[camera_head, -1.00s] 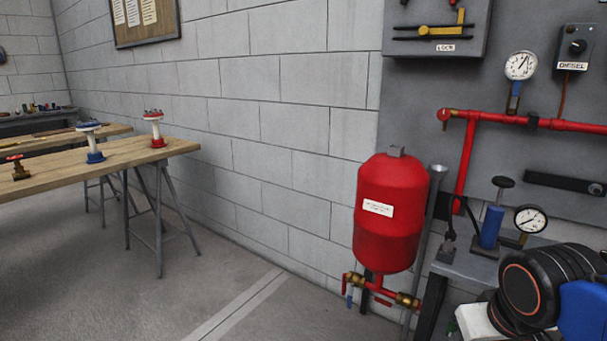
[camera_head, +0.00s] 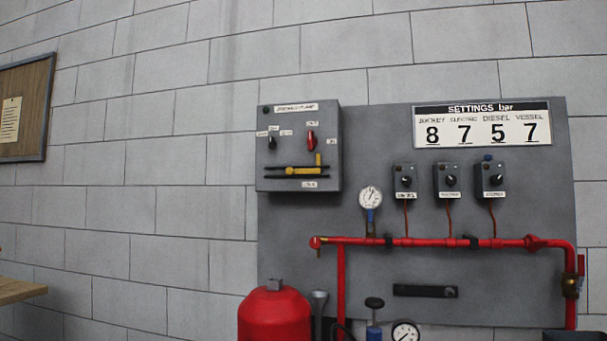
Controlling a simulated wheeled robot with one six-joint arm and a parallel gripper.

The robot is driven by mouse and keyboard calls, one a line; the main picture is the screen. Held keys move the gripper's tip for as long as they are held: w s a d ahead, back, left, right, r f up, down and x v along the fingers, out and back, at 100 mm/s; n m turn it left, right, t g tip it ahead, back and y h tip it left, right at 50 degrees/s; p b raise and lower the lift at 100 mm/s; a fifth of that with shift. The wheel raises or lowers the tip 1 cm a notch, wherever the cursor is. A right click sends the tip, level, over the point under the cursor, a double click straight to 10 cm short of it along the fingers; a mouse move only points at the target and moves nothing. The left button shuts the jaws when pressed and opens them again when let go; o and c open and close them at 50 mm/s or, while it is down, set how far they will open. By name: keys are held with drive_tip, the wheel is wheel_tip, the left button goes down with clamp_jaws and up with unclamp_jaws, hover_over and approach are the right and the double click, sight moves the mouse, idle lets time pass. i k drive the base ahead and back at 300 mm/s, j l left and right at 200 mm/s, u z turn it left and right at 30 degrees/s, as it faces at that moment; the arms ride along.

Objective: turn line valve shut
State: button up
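My gripper is not in view.
The red vessel (camera_head: 274,316) shows only its top at the bottom. A grey control box (camera_head: 300,150) with a red switch and yellow bar hangs on the panel. Three small knob boxes (camera_head: 446,181) and a pressure gauge (camera_head: 370,198) sit above the pipe. A wooden tabletop (camera_head: 18,290) is at left.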

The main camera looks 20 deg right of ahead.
sight(580, 258)
drive_tip(key=i+z, duration=0.2)
drive_tip(key=z, duration=1)
drive_tip(key=k+l+z, duration=0.15)
drive_tip(key=z, duration=0.6)
